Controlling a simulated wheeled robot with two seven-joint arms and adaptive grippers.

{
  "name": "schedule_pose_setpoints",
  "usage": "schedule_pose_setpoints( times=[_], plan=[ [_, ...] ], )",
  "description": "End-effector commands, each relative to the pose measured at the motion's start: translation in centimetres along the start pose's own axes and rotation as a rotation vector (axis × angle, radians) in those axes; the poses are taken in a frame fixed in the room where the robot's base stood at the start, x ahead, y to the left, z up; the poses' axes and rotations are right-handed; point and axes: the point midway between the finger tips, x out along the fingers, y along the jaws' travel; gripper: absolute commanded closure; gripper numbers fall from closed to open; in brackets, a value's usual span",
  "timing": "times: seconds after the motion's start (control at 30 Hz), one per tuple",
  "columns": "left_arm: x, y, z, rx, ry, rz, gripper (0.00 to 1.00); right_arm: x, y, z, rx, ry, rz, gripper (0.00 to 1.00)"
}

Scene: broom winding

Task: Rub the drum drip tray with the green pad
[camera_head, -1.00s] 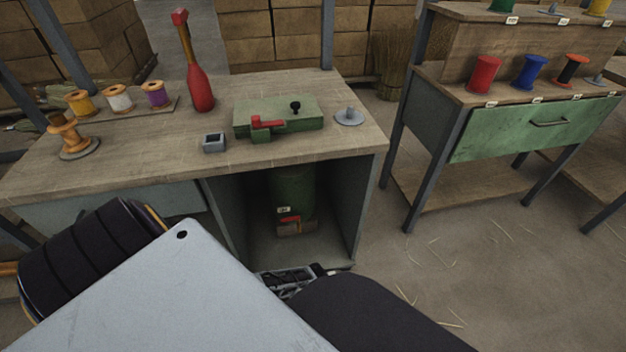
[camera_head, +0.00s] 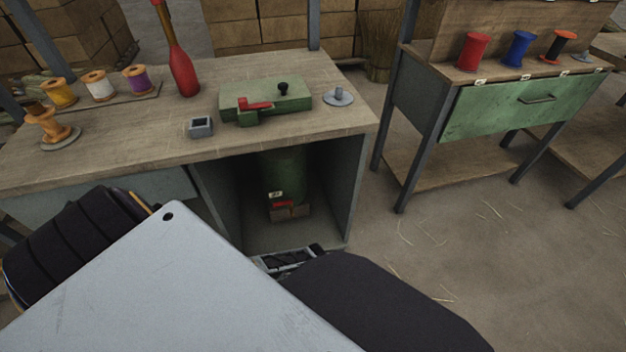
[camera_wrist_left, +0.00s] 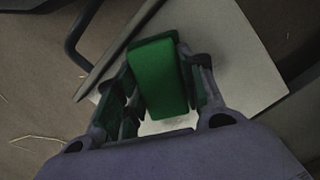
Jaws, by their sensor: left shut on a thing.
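The green pad (camera_wrist_left: 158,78) is between the fingers of my left gripper (camera_wrist_left: 155,100) in the left wrist view. Behind it is a pale grey flat plate (camera_wrist_left: 235,60), which looks like the drip tray. I cannot tell whether pad and plate touch. A faint smudge shows on the plate beside the pad. In the head view the plate (camera_head: 170,275) fills the lower foreground, tilted, with a small hole near its top corner. It hides my left gripper there. My right gripper (camera_head: 290,260) shows partly beyond the plate's right edge; its fingertips are hidden.
A green drum (camera_head: 283,175) with a red tap stands in the open bay under the workbench (camera_head: 120,150). Spools, a red bottle-shaped tool (camera_head: 183,72) and a green device (camera_head: 265,98) stand on top. A green-drawer shelf unit (camera_head: 520,105) is right; floor between is clear.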

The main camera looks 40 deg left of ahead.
Motion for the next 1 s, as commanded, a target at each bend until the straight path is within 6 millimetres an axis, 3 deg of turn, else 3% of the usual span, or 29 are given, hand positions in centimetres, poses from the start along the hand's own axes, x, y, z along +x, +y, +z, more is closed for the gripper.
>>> schedule_pose_setpoints(
  times=[0.5,1.0],
  plan=[
    [-0.4,-1.5,-2.4,-0.002,0.002,-0.003,0.87,0.2,0.1,0.1,0.000,0.000,0.000,1.00],
    [-0.5,-1.7,-2.8,-0.002,0.002,-0.004,0.87,0.2,0.1,0.1,0.000,0.000,0.000,1.00]
  ],
)
